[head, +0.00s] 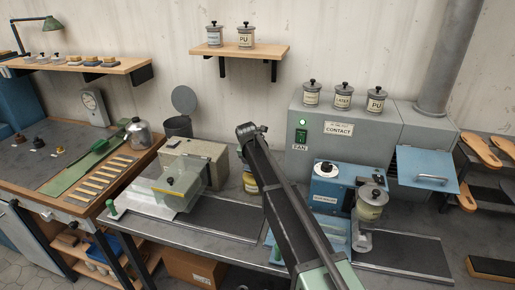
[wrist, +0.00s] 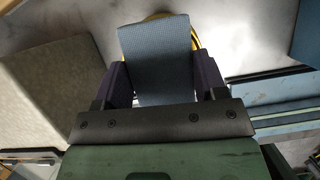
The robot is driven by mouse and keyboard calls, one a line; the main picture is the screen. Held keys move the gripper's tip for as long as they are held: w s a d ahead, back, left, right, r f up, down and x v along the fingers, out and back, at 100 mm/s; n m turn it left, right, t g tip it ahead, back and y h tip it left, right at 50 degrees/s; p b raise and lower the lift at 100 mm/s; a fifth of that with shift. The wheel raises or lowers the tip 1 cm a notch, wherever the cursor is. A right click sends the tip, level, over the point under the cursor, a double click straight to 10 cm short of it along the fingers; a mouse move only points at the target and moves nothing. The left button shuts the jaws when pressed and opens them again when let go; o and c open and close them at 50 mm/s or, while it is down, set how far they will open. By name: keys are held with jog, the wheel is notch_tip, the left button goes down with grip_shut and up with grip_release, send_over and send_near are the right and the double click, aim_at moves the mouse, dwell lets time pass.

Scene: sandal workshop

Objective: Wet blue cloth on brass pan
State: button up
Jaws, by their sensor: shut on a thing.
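In the wrist view my gripper (wrist: 150,88) is shut on the blue cloth (wrist: 155,50), a flat, ribbed light-blue piece between its dark purple pads. Just beyond the cloth a curved yellow, brass-coloured rim (wrist: 197,45) shows, mostly hidden by the cloth. It looks like the brass pan, on a grey bench top. I cannot tell whether the cloth touches it. In the head view a yellow round item (head: 250,183) stands on the bench beside my arm, partly hidden. My gripper and the cloth are hidden behind my arm there.
A beige box (head: 205,155) stands left of the yellow item. A blue machine (head: 335,187) stands to the right, with a labelled pot (head: 371,203) by it. The grey cabinet (head: 345,130) rises behind. A dark strip (head: 215,218) lies along the bench front.

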jog(key=shift+r, duration=0.1)
jog(key=shift+f+b, duration=1.1)
jog(key=shift+f, duration=0.1)
dwell(2.3)
jog(key=shift+r, duration=0.1)
notch_tip(320, 180, up, 7)
jog(key=p, duration=0.7)
